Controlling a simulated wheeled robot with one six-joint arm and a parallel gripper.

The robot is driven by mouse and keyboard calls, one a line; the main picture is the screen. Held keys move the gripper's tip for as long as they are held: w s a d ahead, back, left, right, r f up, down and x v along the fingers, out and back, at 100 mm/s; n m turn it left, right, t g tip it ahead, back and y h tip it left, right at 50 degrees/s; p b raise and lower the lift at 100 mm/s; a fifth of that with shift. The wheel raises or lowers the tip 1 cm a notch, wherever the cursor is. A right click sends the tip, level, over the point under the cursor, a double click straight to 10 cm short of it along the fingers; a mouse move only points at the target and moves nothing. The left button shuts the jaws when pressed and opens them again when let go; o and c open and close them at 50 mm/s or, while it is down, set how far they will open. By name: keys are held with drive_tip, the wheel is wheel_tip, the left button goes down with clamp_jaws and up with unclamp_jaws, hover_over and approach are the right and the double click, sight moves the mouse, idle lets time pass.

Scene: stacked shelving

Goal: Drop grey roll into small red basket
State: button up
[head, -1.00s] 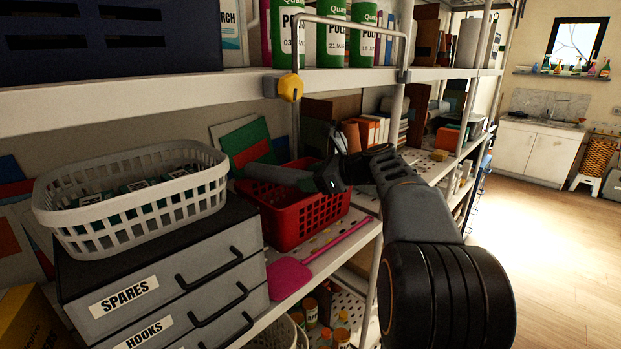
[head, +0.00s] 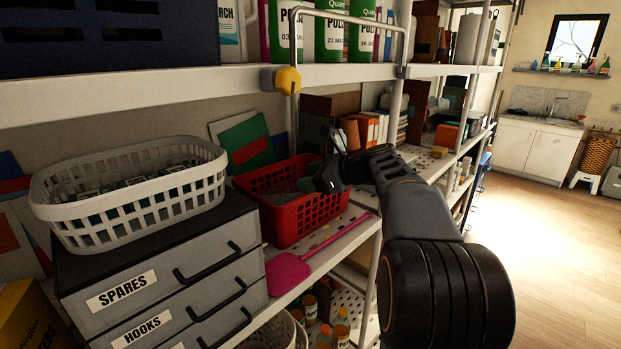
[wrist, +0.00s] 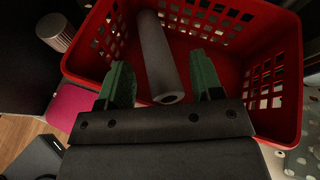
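The grey roll (wrist: 157,50) lies inside the small red basket (wrist: 80,60), tilted against its floor and walls in the wrist view. The red basket (head: 310,217) stands on the middle shelf in the head view, where the roll is mostly hidden by its front wall. My gripper (wrist: 159,64) is open, with its green fingers spread apart on either side of the roll and not closed on it. In the head view my gripper (head: 328,176) is over the basket's right rim.
A white basket (head: 130,205) with small boxes sits on a grey drawer unit (head: 170,265) at the left. A metal bar frame (head: 345,17) hangs on the upper shelf.

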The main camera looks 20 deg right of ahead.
drive_tip(key=shift+o, duration=0.6)
drive_tip(key=shift+a+f, duration=0.1)
drive_tip(key=shift+f, duration=0.3)
drive_tip(key=shift+r, duration=0.3)
drive_tip(key=r+v, duration=0.1)
drive_tip(key=v, duration=1.1)
drive_tip(key=shift+b, duration=0.3)
